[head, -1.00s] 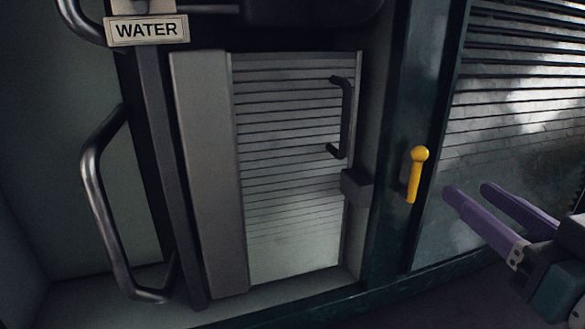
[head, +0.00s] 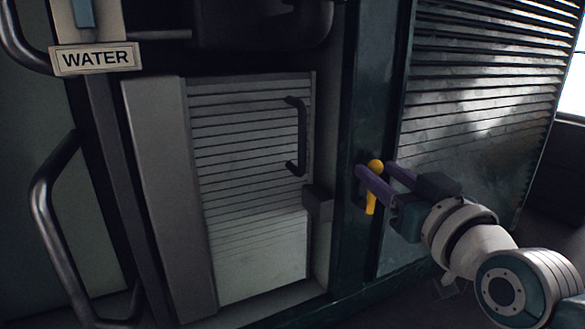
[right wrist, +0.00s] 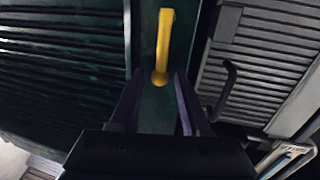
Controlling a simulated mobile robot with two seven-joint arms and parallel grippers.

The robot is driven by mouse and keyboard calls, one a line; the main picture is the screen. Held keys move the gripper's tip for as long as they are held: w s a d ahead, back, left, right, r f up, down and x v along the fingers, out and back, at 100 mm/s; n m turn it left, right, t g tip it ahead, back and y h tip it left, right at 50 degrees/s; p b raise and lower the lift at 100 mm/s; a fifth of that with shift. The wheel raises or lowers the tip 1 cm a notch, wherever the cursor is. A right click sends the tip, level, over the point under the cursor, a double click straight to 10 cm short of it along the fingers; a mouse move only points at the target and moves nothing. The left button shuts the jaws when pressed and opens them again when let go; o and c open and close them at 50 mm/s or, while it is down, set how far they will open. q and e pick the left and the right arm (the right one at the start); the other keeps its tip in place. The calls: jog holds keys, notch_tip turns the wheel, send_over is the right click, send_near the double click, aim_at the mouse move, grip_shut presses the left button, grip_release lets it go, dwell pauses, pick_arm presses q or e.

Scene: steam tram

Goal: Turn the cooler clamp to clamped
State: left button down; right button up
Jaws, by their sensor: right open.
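The cooler clamp looks to be the yellow lever (head: 371,202) on the dark green post, with a round knob at its top and its body hanging nearly straight down. My right gripper (head: 377,168) is open, with its purple fingers reaching to either side of the knob. One finger partly covers the lever in the head view. In the right wrist view the knob of the yellow lever (right wrist: 160,78) lies between the open fingertips of my right gripper (right wrist: 160,74), with a visible gap on each side. My left gripper is not in view.
A slatted grey door (head: 250,170) with a dark handle (head: 301,135) stands left of the post. A large slatted panel (head: 480,110) is on the right. A curved metal rail (head: 45,215) and a WATER sign (head: 96,58) are at the left.

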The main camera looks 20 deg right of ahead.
grip_shut()
dwell(1.4)
